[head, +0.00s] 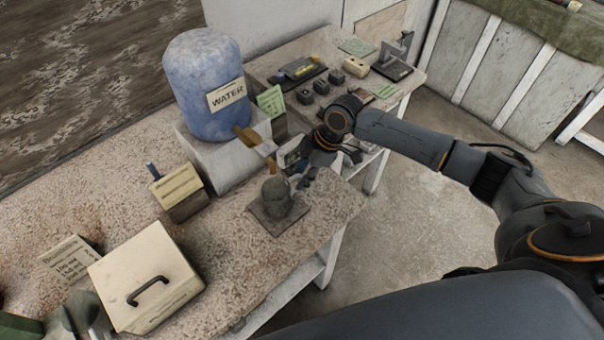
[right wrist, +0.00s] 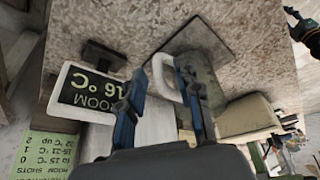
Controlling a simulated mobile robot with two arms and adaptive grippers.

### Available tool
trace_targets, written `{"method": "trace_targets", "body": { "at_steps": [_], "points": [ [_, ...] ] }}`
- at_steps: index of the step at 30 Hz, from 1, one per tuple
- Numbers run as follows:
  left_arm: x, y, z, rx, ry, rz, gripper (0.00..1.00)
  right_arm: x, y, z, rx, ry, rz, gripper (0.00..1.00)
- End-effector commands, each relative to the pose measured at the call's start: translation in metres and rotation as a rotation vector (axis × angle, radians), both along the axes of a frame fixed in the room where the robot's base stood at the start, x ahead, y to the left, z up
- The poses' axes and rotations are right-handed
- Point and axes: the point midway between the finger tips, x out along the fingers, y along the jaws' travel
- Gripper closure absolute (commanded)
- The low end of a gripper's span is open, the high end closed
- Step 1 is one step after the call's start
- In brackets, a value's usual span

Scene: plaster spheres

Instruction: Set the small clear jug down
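The small jug (head: 276,198) looks dark grey-green and see-through in the head view. It stands upright on a dark square mat (head: 259,216) near the table's front edge. In the right wrist view its pale handle (right wrist: 166,80) lies at the fingertips, and the right finger hides part of the jug. My right gripper (head: 304,174) is just right of the jug; its blue fingers (right wrist: 160,78) are apart, and firm contact with the handle does not show. What seems to be my left gripper (right wrist: 293,22) shows small at the right wrist view's upper right; its opening is unclear.
A room display reading 16 °C (right wrist: 90,88) stands close beside my right fingers. A blue water barrel (head: 205,90) on a pale block is behind the jug. A yellowish box (head: 177,190) and a lidded box with a handle (head: 145,275) stand left. Table is clear between.

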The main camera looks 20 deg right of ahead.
Motion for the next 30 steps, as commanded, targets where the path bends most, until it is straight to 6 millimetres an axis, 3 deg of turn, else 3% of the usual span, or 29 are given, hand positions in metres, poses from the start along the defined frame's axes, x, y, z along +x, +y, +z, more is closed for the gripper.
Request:
{"method": "trace_targets", "body": {
  "at_steps": [18, 30],
  "points": [
    [0.000, -0.001, -0.019, -0.001, -0.001, 0.001, 0.60, -0.012, -0.040, 0.099, 0.000, -0.003, -0.001, 0.66],
    [0.001, -0.001, -0.020, 0.000, -0.001, 0.002, 0.60, -0.014, -0.043, 0.109, 0.000, -0.001, 0.000, 0.66]
  ]
}}
